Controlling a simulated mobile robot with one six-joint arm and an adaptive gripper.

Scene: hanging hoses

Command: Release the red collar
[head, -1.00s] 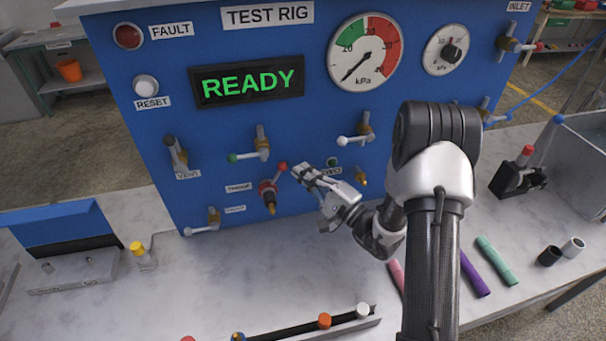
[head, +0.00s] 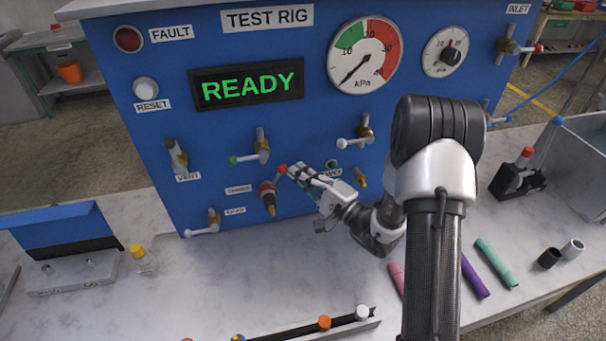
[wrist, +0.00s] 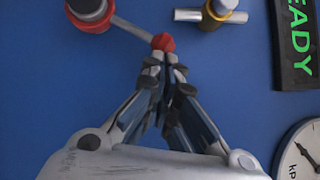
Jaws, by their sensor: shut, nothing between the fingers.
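The red collar (head: 267,188) sits around a fitting on the blue panel, at the label column left of my gripper. It also shows at the top left of the wrist view (wrist: 92,22). A thin lever runs from it to a red knob (head: 282,169), which the wrist view shows right at my fingertips (wrist: 163,42). My gripper (head: 296,171) is shut and empty, with its tips at the knob, touching or very close; I cannot tell which. The collar is apart from my fingers.
Other valves with levers surround this spot: a green-tipped one (head: 248,157) above left and a white-tipped one (head: 357,138) above right. A READY display (head: 249,85) and a gauge (head: 363,55) are higher up. The bench (head: 200,285) below is partly clear.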

